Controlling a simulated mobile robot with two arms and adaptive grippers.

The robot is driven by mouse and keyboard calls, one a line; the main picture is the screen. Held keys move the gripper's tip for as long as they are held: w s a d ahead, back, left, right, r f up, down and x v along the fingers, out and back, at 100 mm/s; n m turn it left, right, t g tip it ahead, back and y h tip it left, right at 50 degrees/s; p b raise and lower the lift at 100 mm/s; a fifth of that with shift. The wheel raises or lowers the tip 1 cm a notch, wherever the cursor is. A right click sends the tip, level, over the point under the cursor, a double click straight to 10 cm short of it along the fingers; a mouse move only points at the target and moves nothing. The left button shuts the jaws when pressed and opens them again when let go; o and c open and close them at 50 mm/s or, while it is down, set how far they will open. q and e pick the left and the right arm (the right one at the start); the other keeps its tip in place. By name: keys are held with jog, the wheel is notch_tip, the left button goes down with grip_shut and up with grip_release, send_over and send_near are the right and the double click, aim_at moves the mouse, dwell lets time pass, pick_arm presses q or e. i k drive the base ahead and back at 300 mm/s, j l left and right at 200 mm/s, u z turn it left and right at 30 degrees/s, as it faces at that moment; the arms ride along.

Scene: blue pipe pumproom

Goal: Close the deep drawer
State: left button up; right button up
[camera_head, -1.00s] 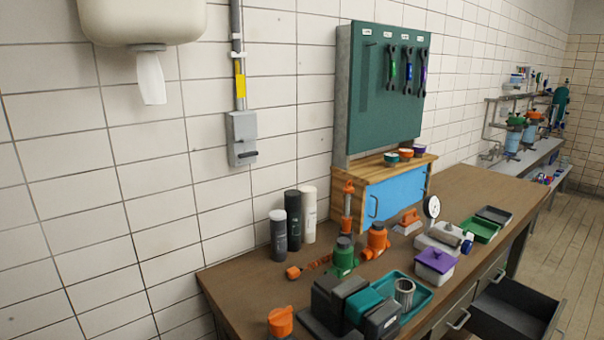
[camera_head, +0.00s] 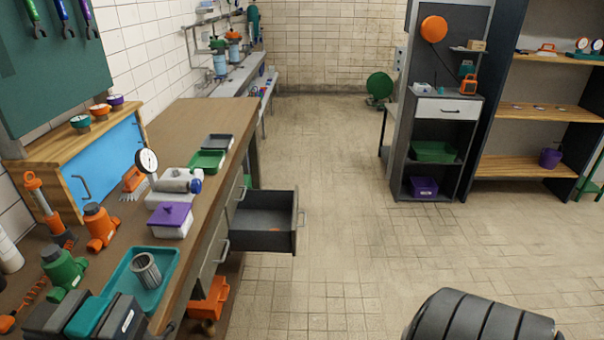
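A dark grey deep drawer (camera_head: 262,240) stands pulled out from the right side of the brown workbench (camera_head: 188,122), on the left of the view. Its handle (camera_head: 301,219) is on its front, which faces right into the room. A small orange thing lies inside it. Neither of my grippers is in view.
A purple-lidded box (camera_head: 171,219), a teal tray (camera_head: 129,272) and a green tray (camera_head: 207,161) stand on the workbench. An orange bin (camera_head: 209,300) is below it. A dark ribbed object (camera_head: 482,318) is at the bottom right. The tiled floor (camera_head: 340,200) right of the drawer is clear. A shelf cabinet (camera_head: 436,150) stands at the back right.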

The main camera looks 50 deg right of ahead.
aim_at(259, 210)
jog(key=i+l+z, duration=0.1)
jog(key=i+l, duration=0.15)
jog(key=l, duration=0.3)
jog(key=i+l+z, duration=0.15)
jog(key=l, duration=0.4)
jog(key=i+l+z, duration=0.1)
jog(key=i+l, duration=0.25)
jog(key=i+l+z, duration=0.15)
jog(key=i+l, duration=0.15)
jog(key=l, duration=0.3)
jog(key=i+l+z, duration=0.1)
jog(key=i+l, duration=0.2)
jog(key=l, duration=0.15)
jog(key=i+l, duration=0.1)
jog(key=l, duration=0.2)
jog(key=i+l, duration=0.1)
jog(key=l, duration=0.2)
jog(key=j, duration=0.3)
jog(key=i+u, duration=0.05)
